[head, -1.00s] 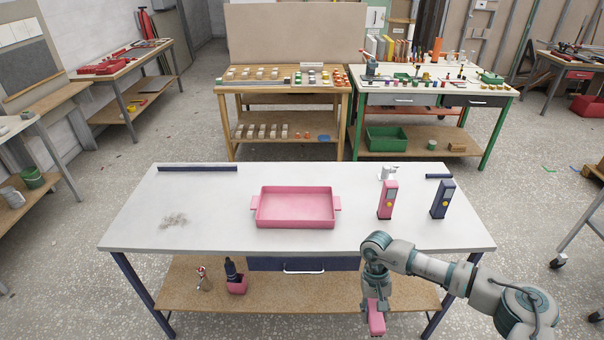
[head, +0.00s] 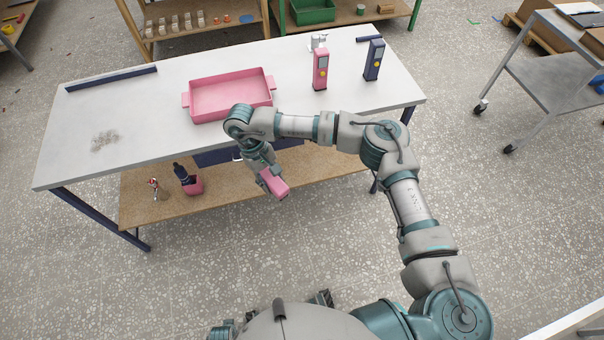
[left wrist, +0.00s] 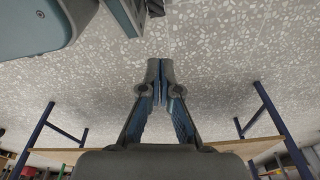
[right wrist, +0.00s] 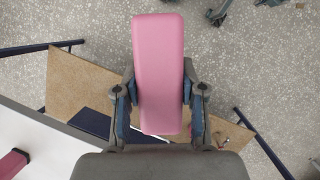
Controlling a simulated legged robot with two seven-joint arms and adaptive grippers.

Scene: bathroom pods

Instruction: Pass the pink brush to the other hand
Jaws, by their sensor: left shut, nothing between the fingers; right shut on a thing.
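The pink brush (head: 277,185) shows as a smooth pink block in the head view, in front of the table. My right gripper (head: 268,176) is shut on it and holds it in the air, below the level of the tabletop. In the right wrist view the pink brush (right wrist: 158,65) lies lengthwise between the two fingers of my right gripper (right wrist: 158,95), extending well beyond them. The brush's bristles cannot be made out. My left gripper (left wrist: 160,82) is shut and empty in the left wrist view, with bare floor beyond it.
The white table (head: 150,130) carries a pink tray (head: 228,112), a pink dispenser (head: 320,70), a blue dispenser (head: 374,60) and a grey scattered patch (head: 104,140). A pink holder (head: 194,187) with a dark bottle stands on the lower shelf (head: 230,185). A grey cart (head: 550,80) stands right. Floor in front is clear.

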